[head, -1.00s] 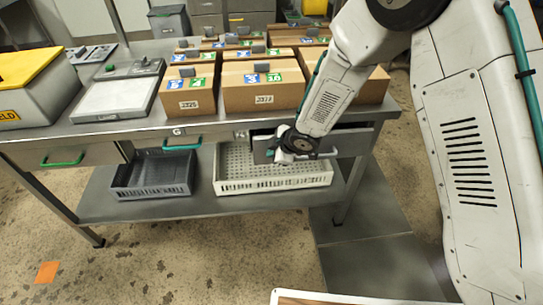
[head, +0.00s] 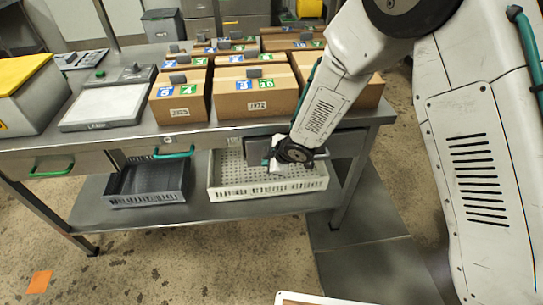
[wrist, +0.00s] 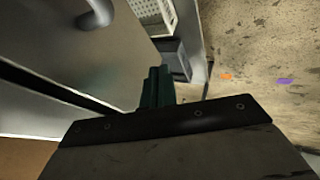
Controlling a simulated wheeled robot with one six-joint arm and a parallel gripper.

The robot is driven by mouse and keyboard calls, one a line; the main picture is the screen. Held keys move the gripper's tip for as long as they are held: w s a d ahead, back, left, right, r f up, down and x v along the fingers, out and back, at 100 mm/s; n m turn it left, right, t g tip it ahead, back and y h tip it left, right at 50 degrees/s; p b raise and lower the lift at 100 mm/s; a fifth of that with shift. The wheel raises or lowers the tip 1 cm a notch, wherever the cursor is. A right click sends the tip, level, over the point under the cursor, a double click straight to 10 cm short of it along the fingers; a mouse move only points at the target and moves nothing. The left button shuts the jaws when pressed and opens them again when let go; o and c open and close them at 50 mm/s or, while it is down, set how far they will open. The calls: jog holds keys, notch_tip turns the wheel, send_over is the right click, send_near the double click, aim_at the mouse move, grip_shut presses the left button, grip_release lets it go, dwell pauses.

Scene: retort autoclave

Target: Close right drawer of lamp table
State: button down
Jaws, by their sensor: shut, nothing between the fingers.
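The lamp table's right drawer (head: 346,146) has a grey front and a light bar handle (head: 322,153); my wrist covers its middle in the head view. It stands somewhat out from the table. In the wrist view its grey front (wrist: 60,50) and handle (wrist: 97,14) fill the upper left, with a dark gap along its edge. My gripper (wrist: 158,88) has its dark green fingers together and empty, close to the drawer front's edge; I cannot tell whether they touch it. In the head view the fingers mostly hide behind my wrist.
The left drawer (head: 90,163) and middle drawer handle (head: 174,153) are green-handled. Cardboard boxes (head: 255,97), a scale (head: 105,105) and a yellow-lidded bin (head: 25,100) stand on top. A dark crate (head: 147,185) and white crate (head: 268,187) sit on the lower shelf.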

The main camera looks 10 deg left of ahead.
jog(key=s+v, duration=0.1)
jog(key=v, duration=0.9)
jog(key=s+d+f+m+t+y, duration=0.1)
jog(key=d+f+m, duration=0.6)
jog(key=f+m, duration=0.15)
jog(key=s+d+f+m+t+y, duration=0.1)
jog(key=d+f+m, duration=0.6)
jog(key=f, duration=0.3)
jog(key=m+t+h, duration=0.3)
jog(key=m+t, duration=0.8)
jog(key=m, duration=0.8)
send_near(340, 147)
jog(key=x, duration=0.6)
jog(key=shift+w+f, duration=0.1)
jog(key=shift+w, duration=0.3)
